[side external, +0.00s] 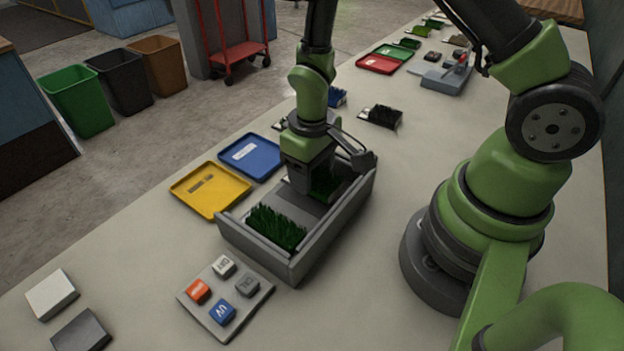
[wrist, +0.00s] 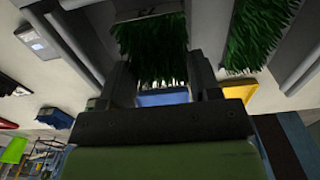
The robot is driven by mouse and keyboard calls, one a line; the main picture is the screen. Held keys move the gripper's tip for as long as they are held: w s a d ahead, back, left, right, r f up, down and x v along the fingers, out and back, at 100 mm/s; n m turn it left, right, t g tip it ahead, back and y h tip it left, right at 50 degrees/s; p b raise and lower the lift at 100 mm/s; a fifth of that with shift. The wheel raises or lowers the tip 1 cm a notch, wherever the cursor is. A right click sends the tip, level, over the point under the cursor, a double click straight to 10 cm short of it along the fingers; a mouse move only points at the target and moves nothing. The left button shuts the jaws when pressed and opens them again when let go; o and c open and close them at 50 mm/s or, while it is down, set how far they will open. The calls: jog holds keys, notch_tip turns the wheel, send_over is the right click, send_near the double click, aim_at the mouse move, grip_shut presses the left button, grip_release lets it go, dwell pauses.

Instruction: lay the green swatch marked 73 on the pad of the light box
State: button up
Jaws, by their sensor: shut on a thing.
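My gripper (side external: 310,178) is inside a grey walled box (side external: 262,250), towards its far end. It is shut on a green turf swatch (side external: 326,184).
A button panel (side external: 225,297) stands before the box. Yellow (side external: 210,188) and blue (side external: 250,156) trays lie to its left. Dark swatches (side external: 380,116), green and red trays (side external: 386,58) and a grey device (side external: 446,78) stand farther back. The near left table holds two blocks (side external: 52,294).

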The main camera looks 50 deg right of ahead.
aim_at(330, 182)
jog(key=shift+f, duration=1.3)
jog(key=shift+f, duration=0.15)
jog(key=o, duration=0.9)
jog(key=shift+o, duration=0.2)
notch_tip(330, 182, up, 12)
jog(key=s+r+m+t+y, duration=0.1)
jog(key=s+r+m+t, duration=0.1)
jog(key=s+r, duration=0.4)
jog(key=s+r+m+t+y, duration=0.1)
jog(key=s+r+t, duration=0.4)
jog(key=r, duration=0.6)
jog(key=shift+s+a+r+m, duration=0.35)
jog(key=shift+s+a+m, duration=0.05)
jog(key=shift+s+m, duration=0.1)
